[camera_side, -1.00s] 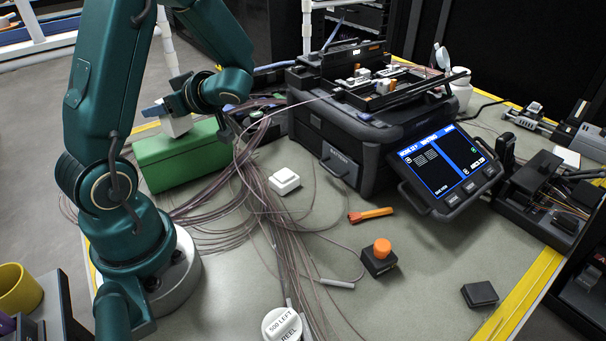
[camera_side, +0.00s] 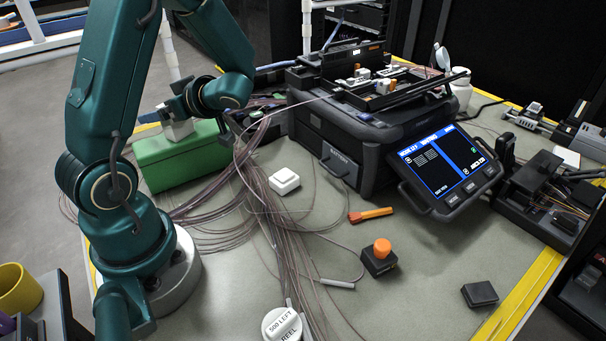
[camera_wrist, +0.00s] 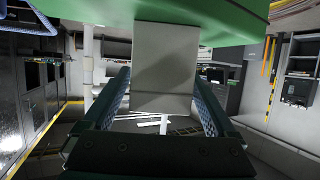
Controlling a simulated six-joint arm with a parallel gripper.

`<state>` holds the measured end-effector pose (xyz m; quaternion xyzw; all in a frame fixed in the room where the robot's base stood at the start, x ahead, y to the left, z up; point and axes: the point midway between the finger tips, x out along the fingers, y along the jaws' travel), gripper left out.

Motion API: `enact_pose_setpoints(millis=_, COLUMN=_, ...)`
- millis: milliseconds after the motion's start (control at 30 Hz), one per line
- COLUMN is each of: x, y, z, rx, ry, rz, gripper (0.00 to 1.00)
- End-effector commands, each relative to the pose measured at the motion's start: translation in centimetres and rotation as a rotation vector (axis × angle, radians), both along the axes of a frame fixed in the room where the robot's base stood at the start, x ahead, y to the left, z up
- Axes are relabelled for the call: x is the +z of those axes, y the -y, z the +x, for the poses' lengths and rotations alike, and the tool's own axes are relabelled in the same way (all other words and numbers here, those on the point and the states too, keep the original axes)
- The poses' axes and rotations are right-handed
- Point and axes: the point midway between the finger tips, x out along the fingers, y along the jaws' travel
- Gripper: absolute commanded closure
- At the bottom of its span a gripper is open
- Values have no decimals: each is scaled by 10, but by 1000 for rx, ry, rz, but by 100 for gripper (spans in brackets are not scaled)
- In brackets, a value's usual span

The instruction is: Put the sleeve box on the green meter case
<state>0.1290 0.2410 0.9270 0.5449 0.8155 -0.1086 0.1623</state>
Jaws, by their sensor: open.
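The green meter case (camera_side: 165,163) stands at the back left of the bench. It shows upside down along the top of the wrist view (camera_wrist: 150,12). The pale grey-white sleeve box (camera_side: 180,131) rests on top of the case, near its back. In the wrist view the box (camera_wrist: 165,70) meets the green surface and stands between my fingers. My gripper (camera_wrist: 163,100) is open around the box, one finger on each side. Whether a finger still touches the box I cannot tell. In the side view my gripper (camera_side: 178,108) is just above the case, partly hiding the box.
Thin fibre cables (camera_side: 225,190) run beside the case. The splicer (camera_side: 345,140) with its screen (camera_side: 443,168) stands right of it.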

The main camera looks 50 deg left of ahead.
Motion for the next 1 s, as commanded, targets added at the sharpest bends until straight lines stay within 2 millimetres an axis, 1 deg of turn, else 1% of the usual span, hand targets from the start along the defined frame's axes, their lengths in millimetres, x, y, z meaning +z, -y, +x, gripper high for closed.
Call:
enact_pose_setpoints(millis=167, x=10, y=18, z=9, rx=-6, ry=3, rz=4, gripper=8)
enact_pose_setpoints(millis=500, x=34, y=76, z=33, rx=-6, ry=4, rz=0, gripper=8)
enact_pose_setpoints(millis=600, x=40, y=89, z=38, rx=-3, ry=3, rz=2, gripper=8)
enact_pose_setpoints(millis=767, x=45, y=100, z=42, rx=-2, ry=-1, rz=-1, gripper=8)
enact_pose_setpoints(millis=867, x=45, y=105, z=39, rx=-17, ry=-27, rz=-50, gripper=8)
enact_pose_setpoints(millis=967, x=41, y=114, z=32, rx=-75, ry=-92, rz=-184, gripper=8)
enact_pose_setpoints(millis=1000, x=39, y=120, z=28, rx=-116, ry=-127, rz=-258, gripper=8)
